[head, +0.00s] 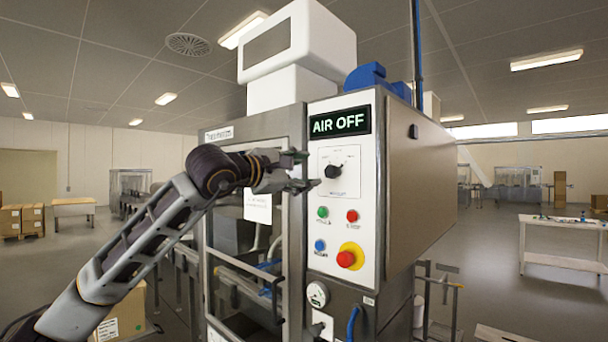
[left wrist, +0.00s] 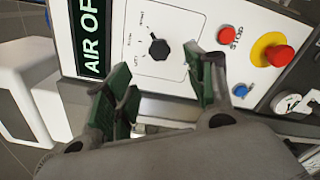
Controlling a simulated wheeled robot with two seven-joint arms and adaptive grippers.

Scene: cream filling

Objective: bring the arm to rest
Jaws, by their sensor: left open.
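My left arm comes in from the left in the head view. Its gripper (head: 302,170) is open and empty in front of the machine's control panel (head: 368,225), left of the black rotary knob (head: 333,171). In the left wrist view the open gripper (left wrist: 165,95) shows its green-padded fingers apart, with the knob (left wrist: 159,49) beyond them and nothing between the fingers. The display (head: 340,123) above the knob reads AIR OFF. My right gripper is in neither view.
Below the knob are green (head: 322,212), red (head: 352,216) and blue (head: 319,245) buttons and a red emergency stop (head: 345,258) on yellow. The machine's framed door (head: 250,275) stands left of the panel. A white table (head: 560,230) stands far right. Open floor lies between.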

